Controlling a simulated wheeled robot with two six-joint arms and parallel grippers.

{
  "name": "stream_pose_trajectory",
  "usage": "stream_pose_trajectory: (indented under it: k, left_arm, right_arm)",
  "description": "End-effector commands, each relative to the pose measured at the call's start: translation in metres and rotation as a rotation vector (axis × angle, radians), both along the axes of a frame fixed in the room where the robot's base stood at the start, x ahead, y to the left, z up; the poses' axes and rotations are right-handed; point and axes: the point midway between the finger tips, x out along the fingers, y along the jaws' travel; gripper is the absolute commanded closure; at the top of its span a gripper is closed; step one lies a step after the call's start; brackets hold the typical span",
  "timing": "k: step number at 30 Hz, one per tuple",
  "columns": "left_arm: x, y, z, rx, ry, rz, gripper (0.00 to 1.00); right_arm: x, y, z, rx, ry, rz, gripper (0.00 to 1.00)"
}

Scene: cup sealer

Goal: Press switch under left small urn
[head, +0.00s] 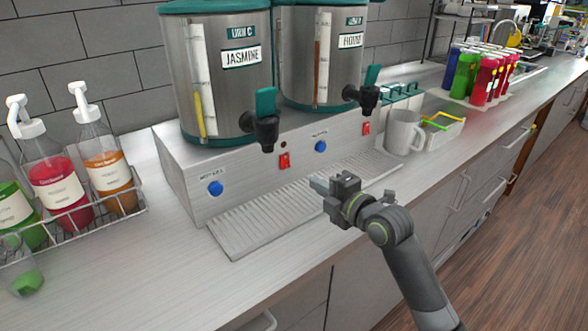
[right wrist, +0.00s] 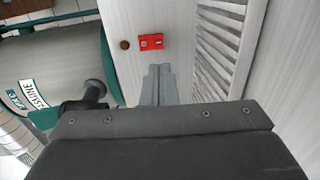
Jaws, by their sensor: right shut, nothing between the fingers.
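The left urn, labelled JASMINE (head: 222,85), stands on a steel base (head: 250,165) and also shows at the left of the right wrist view (right wrist: 30,70). Its black tap has a teal lever (head: 265,103). The red switch (head: 285,161) is on the base's front face below that tap. It also shows in the right wrist view (right wrist: 151,41), just beyond the fingertips and slightly left of them. My right gripper (head: 319,185) is shut and empty, in front of the base above the drip grate. A small gap appears between fingertips (right wrist: 159,68) and switch. My left gripper is out of view.
A second urn (head: 320,60) stands to the right, with another red switch (head: 366,128) below it. Blue round knobs (head: 215,188) are on the base. The drip grate (head: 270,222) lies in front. A grey mug (head: 404,132) stands right; a pump-bottle rack (head: 130,207) stands left.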

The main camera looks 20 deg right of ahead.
Motion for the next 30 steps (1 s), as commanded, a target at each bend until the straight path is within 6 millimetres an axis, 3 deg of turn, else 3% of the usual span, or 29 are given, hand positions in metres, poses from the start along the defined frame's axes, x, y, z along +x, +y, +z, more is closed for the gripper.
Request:
stream_pose_trajectory:
  k: [15, 21, 30]
  left_arm:
    - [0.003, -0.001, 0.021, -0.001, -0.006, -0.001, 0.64]
    - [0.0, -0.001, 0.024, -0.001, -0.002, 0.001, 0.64]
    - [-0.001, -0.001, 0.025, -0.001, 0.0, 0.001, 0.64]
  right_arm:
    - [0.073, 0.028, -0.007, 0.002, 0.002, 0.002, 1.0]
    - [0.086, 0.032, -0.01, 0.0, 0.0, 0.001, 1.0]
    - [0.089, 0.033, -0.011, 0.0, 0.0, 0.001, 1.0]
